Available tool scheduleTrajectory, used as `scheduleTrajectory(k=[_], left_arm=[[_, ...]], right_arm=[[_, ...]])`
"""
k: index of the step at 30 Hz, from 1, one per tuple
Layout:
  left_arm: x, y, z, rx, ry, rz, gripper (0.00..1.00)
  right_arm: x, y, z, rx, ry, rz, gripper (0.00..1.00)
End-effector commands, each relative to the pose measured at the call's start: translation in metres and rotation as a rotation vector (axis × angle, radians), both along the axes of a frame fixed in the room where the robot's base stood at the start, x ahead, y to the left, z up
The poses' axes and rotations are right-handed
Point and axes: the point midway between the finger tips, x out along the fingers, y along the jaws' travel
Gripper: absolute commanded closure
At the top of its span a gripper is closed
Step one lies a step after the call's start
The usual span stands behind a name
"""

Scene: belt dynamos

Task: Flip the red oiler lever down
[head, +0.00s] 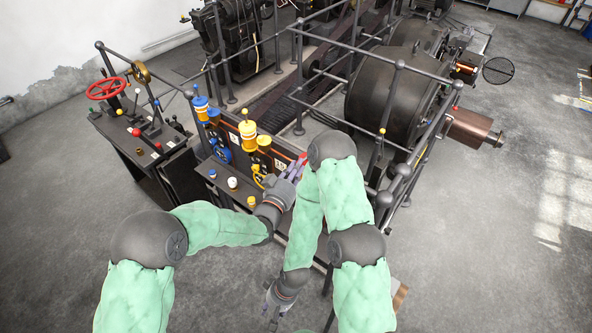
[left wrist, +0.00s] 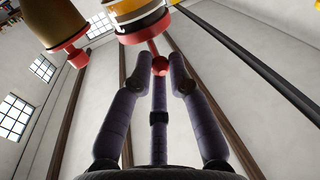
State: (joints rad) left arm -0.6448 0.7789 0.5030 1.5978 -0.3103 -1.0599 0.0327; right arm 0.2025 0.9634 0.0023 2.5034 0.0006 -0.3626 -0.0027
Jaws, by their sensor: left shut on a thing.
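My left gripper (head: 296,168) is at the right end of the oiler panel. In the left wrist view its fingers (left wrist: 177,62) are shut on the red ball knob of the red oiler lever (left wrist: 160,67). The lever's thin red stem runs up to the red-based oiler (left wrist: 141,20), which has yellow and white bands. In the head view a bit of red (head: 304,158) shows at the fingertips; my right arm hides most of that oiler. My right gripper (head: 271,313) hangs low near the bottom edge, away from the panel; its finger opening is unclear.
A yellow oiler (head: 248,135) and a blue oiler (head: 201,108) stand along the panel to the left. A red handwheel (head: 106,88) is at the far left. Dark railings (head: 398,100) and a big drum (head: 388,88) lie behind. The floor at right is clear.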

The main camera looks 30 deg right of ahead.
Motion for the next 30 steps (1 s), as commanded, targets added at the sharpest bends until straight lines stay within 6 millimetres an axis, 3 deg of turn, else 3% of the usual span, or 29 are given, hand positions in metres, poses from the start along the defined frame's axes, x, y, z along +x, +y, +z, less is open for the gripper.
scheduleTrajectory(k=[3, 18, 30], left_arm=[[0.001, 0.000, -0.006, -0.030, -0.014, 0.001, 1.00], [0.001, 0.000, -0.014, -0.136, -0.060, 0.000, 1.00], [0.000, 0.000, -0.012, -0.170, -0.072, 0.001, 1.00]], right_arm=[[0.000, 0.000, -0.021, 0.000, 0.001, 0.000, 0.60], [0.000, 0.000, -0.079, 0.000, 0.001, 0.000, 0.60], [0.000, 0.000, -0.092, 0.000, 0.000, 0.000, 0.60]])
